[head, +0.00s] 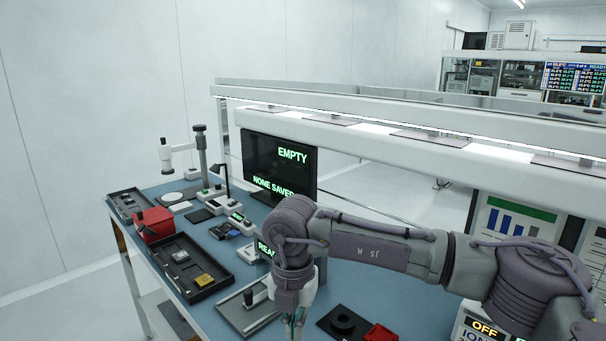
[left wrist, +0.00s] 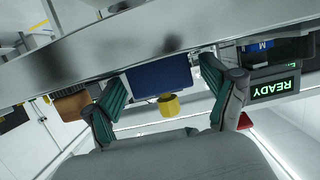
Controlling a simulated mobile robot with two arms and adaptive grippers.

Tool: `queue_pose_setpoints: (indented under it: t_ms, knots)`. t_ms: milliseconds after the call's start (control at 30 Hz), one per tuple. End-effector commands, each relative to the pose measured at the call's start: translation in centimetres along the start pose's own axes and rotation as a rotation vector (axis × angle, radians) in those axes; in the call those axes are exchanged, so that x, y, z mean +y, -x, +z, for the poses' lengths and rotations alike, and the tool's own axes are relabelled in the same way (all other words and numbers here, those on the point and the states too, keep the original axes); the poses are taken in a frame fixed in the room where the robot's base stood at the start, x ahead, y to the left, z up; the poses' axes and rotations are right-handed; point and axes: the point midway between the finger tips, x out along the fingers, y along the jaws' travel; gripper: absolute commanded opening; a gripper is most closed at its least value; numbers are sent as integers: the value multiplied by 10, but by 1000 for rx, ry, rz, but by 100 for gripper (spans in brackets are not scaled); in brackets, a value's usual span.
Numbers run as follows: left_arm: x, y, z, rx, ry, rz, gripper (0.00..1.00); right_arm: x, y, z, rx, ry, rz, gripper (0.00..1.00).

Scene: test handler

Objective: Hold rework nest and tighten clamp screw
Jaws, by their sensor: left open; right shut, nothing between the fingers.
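In the left wrist view a dark blue block (left wrist: 160,76) with a yellow round knob (left wrist: 168,105) shows between the fingers of my left gripper (left wrist: 161,80). The gripper is open and I see no finger closed on the block. I cannot tell surely whether this is the rework nest with its clamp screw. In the head view my right gripper (head: 293,325) points down over the front of the blue bench, shut and empty. Its arm hides part of the bench. A grey plate with a black handle (head: 258,296) lies just left of it. My left gripper is outside the head view.
A black tray (head: 205,288) with small parts, a red box (head: 153,225) and a microscope stand (head: 201,160) occupy the bench's left side. A monitor (head: 280,165) stands behind. A black round holder (head: 343,321) and red bin (head: 380,333) lie right of my right gripper.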

Motion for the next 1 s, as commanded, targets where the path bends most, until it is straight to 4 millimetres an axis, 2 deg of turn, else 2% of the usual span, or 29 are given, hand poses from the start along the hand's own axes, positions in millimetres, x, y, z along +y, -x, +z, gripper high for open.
queue_pose_setpoints:
  t_ms: [1000]
  knots:
    - [0,41,1,-1,0,0,85,0,0,0,0,0,0,0]
